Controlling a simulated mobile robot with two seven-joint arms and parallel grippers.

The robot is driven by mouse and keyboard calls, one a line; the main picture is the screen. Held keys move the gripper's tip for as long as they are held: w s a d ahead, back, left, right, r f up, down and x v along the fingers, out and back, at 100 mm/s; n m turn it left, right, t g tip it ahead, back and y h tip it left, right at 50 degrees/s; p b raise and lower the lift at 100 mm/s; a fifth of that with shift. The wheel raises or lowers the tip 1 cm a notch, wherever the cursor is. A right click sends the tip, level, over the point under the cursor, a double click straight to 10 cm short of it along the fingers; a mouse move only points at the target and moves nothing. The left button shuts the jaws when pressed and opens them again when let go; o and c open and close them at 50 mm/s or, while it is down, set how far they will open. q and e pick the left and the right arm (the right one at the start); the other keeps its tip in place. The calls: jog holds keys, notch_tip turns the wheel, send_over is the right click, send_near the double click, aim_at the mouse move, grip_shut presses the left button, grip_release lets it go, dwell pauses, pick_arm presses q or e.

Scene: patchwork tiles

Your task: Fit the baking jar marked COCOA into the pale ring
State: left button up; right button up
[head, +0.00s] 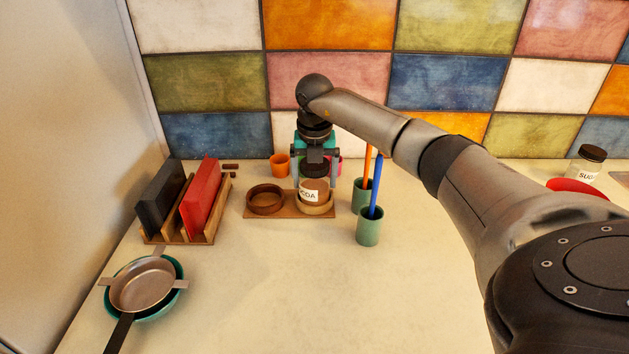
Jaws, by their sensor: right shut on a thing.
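The COCOA jar (313,186) is a clear jar with brown contents, a dark lid and a white label partly reading "COA". It stands upright at the pale ring (317,210), its lower part behind the ring's front rim. I cannot tell whether it rests on the bottom or is held slightly above. My right gripper (316,168) points down from above and is shut on the jar near its lid. The pale ring sits on the right part of a wooden board (290,211). My left gripper is not in view.
A brown ring (265,200) is on the board's left. Green cups (369,231) holding an orange and a blue stick stand close right. An orange cup (279,165) is behind. A rack (180,236) and pans (143,287) are left. The front counter is clear.

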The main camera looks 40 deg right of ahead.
jog(key=shift+f, duration=0.25)
jog(key=o, duration=1.4)
jog(key=shift+f, duration=0.1)
jog(key=r, duration=0.4)
jog(key=s+r+p, duration=0.1)
jog(key=r, duration=0.3)
jog(key=a+r, duration=0.1)
jog(key=r, duration=0.3)
jog(key=shift+s+a+r+p, duration=0.1)
jog(key=shift+s+r+p, duration=0.05)
jog(key=shift+p, duration=0.15)
